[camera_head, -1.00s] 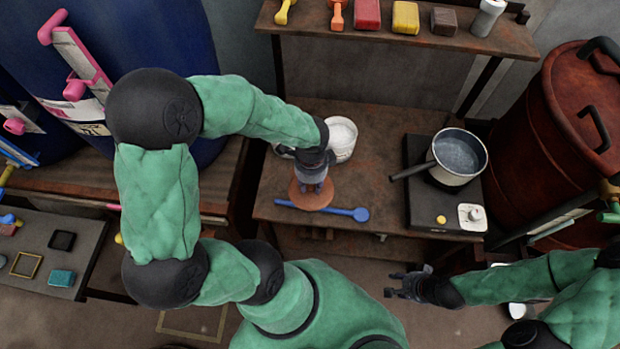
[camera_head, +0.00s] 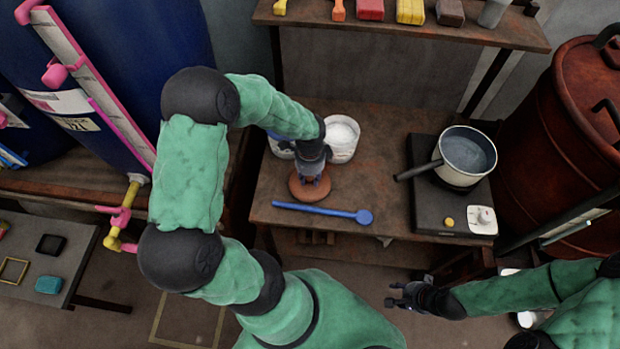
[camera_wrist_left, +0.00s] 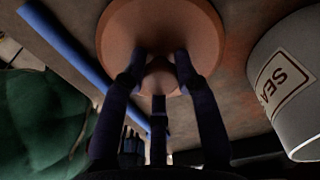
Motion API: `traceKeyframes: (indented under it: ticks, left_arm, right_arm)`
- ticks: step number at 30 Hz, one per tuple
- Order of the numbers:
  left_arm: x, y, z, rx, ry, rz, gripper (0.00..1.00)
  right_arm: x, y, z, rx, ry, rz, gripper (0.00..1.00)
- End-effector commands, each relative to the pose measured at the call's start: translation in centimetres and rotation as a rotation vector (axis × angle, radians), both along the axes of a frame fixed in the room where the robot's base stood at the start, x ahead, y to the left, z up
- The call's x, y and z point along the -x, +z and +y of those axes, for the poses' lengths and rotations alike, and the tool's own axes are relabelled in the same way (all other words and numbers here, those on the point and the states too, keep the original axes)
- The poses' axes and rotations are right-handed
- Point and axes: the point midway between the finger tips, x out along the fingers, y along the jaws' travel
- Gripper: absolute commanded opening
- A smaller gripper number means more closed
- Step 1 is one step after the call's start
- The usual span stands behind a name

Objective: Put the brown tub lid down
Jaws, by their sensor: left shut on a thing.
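The brown tub lid (camera_head: 303,190) is a round disc with a knob, low over or on the wooden table (camera_head: 375,208), left of its middle. My left gripper (camera_head: 312,176) reaches down from above and is shut on the lid's knob. In the left wrist view the lid (camera_wrist_left: 160,25) shows beyond the fingers (camera_wrist_left: 160,75), which close around its knob. I cannot tell whether the lid touches the table. My right gripper (camera_head: 394,298) is empty, in front of the table at the lower right, with its fingers apart.
A white tub of white powder (camera_head: 342,140) stands just behind the lid; its printed wall (camera_wrist_left: 285,85) shows in the left wrist view. A blue spoon (camera_head: 325,212) lies in front. A pot (camera_head: 465,155) sits on a hotplate (camera_head: 425,205) at right. The table between is clear.

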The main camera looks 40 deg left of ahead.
Motion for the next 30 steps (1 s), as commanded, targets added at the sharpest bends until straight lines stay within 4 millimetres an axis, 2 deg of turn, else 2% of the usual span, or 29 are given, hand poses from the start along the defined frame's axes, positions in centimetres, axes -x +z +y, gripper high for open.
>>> traceKeyframes:
  ticks: [11,12,14,25,30]
  left_arm:
    - [-0.1,-0.3,0.0,0.000,0.001,-0.002,0.03]
    - [-0.1,-0.2,0.0,0.000,0.001,-0.002,0.39]
    - [-0.1,-0.2,0.0,0.000,0.001,-0.002,0.54]
    - [-0.1,0.0,0.0,-0.001,0.001,-0.003,0.54]
    - [-0.2,1.9,0.1,-0.001,0.002,-0.005,0.54]
  right_arm:
    - [0.0,-0.2,0.0,0.000,0.000,-0.001,0.40]
    - [0.0,-0.1,0.0,0.000,0.000,-0.001,0.40]
    - [0.0,-0.1,0.0,0.000,0.000,-0.001,0.40]
    - [0.0,0.0,0.0,0.000,0.000,-0.001,0.40]
    - [0.0,1.0,0.0,0.000,0.000,-0.001,0.40]
